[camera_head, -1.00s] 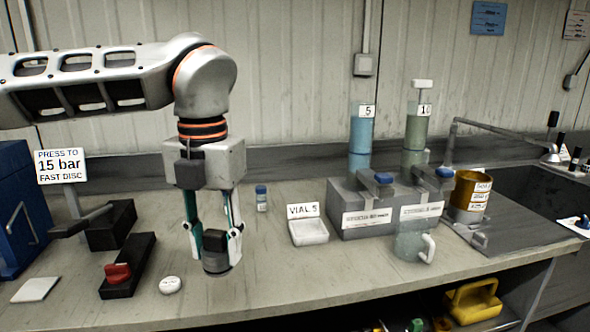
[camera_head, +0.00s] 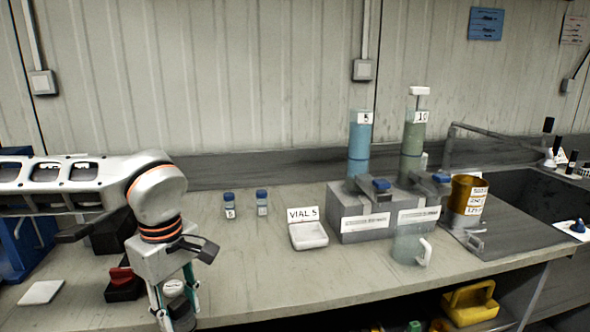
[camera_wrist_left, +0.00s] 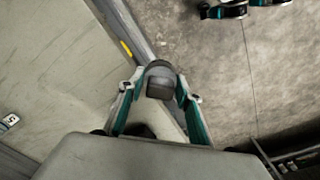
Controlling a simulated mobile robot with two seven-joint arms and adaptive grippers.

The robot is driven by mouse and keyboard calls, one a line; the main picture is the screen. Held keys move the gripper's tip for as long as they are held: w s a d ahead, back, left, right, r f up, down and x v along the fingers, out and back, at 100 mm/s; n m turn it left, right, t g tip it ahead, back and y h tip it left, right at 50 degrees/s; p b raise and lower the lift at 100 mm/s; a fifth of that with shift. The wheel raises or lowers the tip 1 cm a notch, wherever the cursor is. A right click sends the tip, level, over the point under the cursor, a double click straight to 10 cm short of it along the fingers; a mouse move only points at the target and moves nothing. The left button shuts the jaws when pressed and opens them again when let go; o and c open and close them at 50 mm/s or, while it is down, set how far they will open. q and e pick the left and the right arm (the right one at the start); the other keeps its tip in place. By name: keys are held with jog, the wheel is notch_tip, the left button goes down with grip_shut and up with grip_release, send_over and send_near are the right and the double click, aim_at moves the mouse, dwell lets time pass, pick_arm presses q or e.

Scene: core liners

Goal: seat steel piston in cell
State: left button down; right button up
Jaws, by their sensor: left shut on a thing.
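My left gripper (camera_head: 178,308) is at the bottom left of the head view, low over the front of the bench. It is shut on a dark grey cylinder (camera_head: 184,318), by its look the steel piston. The left wrist view shows the cylinder (camera_wrist_left: 160,82) between the teal and white fingertips, with the bench edge and floor behind it. I cannot pick out the cell for certain. Dark parts with teal (camera_wrist_left: 224,11) at the top of the left wrist view look like my right gripper, cut off by the frame.
A white round piece (camera_head: 172,287) shows behind my left gripper. A black block with a red part (camera_head: 121,275) and a white square (camera_head: 41,292) are to its left. Two blue-capped vials, one here (camera_head: 262,203), a white tray (camera_head: 309,236) and a grey stand (camera_head: 365,226) are farther right.

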pick_arm(q)
jog(key=s+a+f+m, duration=0.3)
jog(key=f+m, duration=0.3)
jog(key=m, duration=0.6)
jog(key=shift+s+a+f+p, duration=0.2)
jog(key=shift+s+f+p, duration=0.05)
jog(key=shift+f+p, duration=0.1)
jog(key=shift+r, duration=0.15)
